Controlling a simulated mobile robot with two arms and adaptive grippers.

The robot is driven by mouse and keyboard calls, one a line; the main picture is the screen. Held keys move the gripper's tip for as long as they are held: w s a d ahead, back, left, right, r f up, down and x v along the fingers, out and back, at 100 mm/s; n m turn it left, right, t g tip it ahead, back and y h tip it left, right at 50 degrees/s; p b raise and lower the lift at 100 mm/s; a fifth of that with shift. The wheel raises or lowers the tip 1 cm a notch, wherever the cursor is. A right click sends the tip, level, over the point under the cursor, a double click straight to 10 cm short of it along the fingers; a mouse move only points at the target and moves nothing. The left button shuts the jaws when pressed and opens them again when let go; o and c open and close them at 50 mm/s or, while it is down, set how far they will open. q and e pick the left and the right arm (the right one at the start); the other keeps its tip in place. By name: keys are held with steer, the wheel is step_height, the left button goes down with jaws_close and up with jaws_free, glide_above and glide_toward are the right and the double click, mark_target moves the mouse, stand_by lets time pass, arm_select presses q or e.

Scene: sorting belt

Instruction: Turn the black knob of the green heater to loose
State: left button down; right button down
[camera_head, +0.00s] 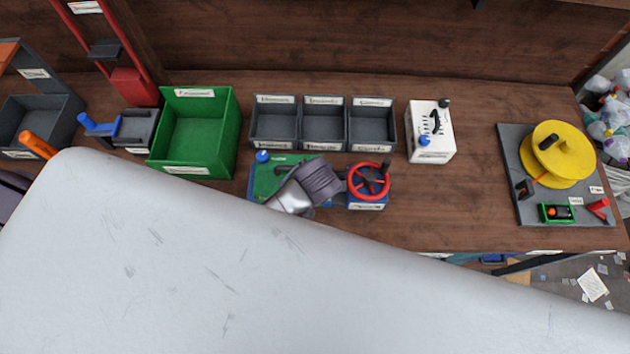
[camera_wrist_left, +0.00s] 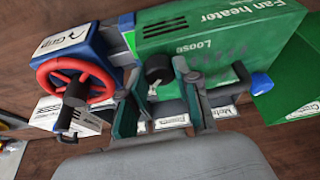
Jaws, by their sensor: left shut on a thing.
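The green fan heater (camera_wrist_left: 220,25) lies in the wrist view with the words "Fan heater" and "Loose" on its face. Its black knob (camera_wrist_left: 158,69) sits beside the word "Loose". My left gripper (camera_wrist_left: 155,84) has its two fingers on either side of the knob and is shut on it. In the head view the heater (camera_head: 265,180) is partly hidden by my left gripper (camera_head: 318,182), and the knob is hidden there. A blue-based clamp with a red handwheel (camera_head: 369,181) is right beside the heater; the red wheel (camera_wrist_left: 75,75) also shows in the wrist view. My right gripper is not in view.
Three grey labelled bins (camera_head: 323,143) stand behind the heater, with a green bin (camera_head: 230,130) to their left. A white appliance (camera_head: 432,150) and a grey board with a yellow disc (camera_head: 570,150) stand to the right. Bare bench (camera_head: 470,190) lies between them.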

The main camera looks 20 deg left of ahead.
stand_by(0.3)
arm_select(q)
steer(key=c, duration=0.8)
jaws_free()
steer(key=v, duration=1.2)
